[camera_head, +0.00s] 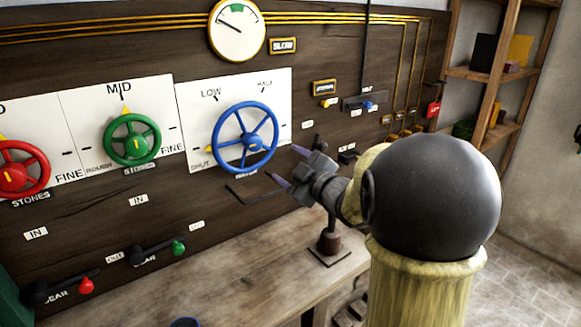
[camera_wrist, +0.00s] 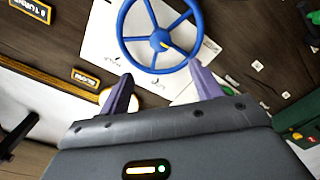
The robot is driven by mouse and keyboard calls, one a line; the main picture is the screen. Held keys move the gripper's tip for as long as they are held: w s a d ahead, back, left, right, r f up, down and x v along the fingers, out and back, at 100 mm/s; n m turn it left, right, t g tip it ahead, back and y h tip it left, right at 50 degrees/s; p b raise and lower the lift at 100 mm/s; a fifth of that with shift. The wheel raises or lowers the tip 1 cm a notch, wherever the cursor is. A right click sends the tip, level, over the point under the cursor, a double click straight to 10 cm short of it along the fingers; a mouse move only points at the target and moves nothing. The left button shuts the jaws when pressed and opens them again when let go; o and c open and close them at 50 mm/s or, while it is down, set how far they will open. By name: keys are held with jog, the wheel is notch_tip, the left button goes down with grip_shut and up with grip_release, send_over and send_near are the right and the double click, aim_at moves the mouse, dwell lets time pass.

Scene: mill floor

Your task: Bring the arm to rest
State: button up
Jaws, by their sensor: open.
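My gripper (camera_head: 285,167) is in front of the dark wooden control panel, just right of and below the blue handwheel (camera_head: 245,138) in the head view. Its two purple-grey fingers stand apart and nothing is between them. In the wrist view, my gripper (camera_wrist: 160,92) points towards the blue wheel (camera_wrist: 160,40), which shows beyond the fingertips. I cannot tell for sure whether a fingertip touches the wheel's rim. The wheel's yellow pointer is at the lower left of its white plate, near SHUT. My arm reaches in from the right of the head view.
A green wheel (camera_head: 132,140) and a red wheel (camera_head: 22,170) sit left on the panel. A round gauge (camera_head: 237,28) is above. A wooden bench (camera_head: 235,270) runs below, with an upright lever (camera_head: 330,240) near my arm. Shelves (camera_head: 485,75) stand at the right.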

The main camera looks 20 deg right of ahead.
dwell(0.3)
jog(key=s+a+f+m+g+h+p, duration=0.2)
jog(key=s+f+m+g+p, duration=0.1)
jog(key=s, duration=0.5)
jog(key=s+a+f+m+g+h+p, duration=0.1)
jog(key=s+a+f+m+g+p, duration=0.1)
jog(key=s+f+m+g, duration=0.3)
jog(key=s+a+f+m+g+h+p, duration=0.2)
jog(key=s+f+m+g+p, duration=0.2)
jog(key=s, duration=0.6)
notch_tip(320, 180, down, 2)
jog(key=shift+s+f+m+g+h, duration=0.1)
jog(key=shift+s+m+g+h, duration=0.25)
jog(key=shift+g, duration=0.85)
